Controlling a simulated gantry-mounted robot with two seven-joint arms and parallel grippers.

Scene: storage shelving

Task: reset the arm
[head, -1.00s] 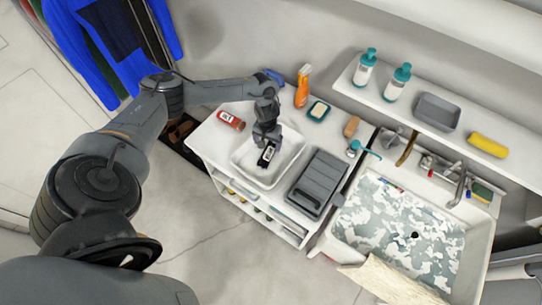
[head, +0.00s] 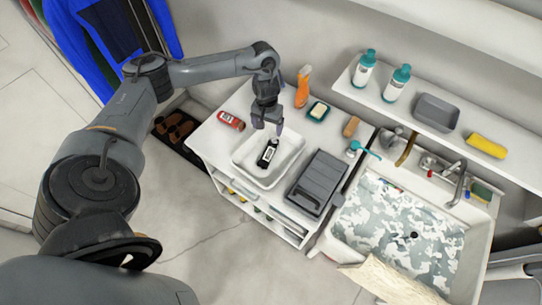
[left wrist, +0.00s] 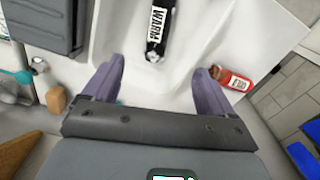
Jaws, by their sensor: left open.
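My left gripper (head: 267,128) is open and empty above the back edge of the white tray (head: 243,172). Its two purple fingers stand well apart in the left wrist view (left wrist: 158,82). A black bottle with a white label (head: 267,153) lies in the tray, apart from the fingers; it also shows in the left wrist view (left wrist: 157,28), where the label reads "WARM". My right gripper does not show.
A red bottle (head: 231,121) lies left of the tray, and a grey case (head: 318,183) lies right of it. A sink (head: 343,233) and a shelf (head: 463,134) are at right.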

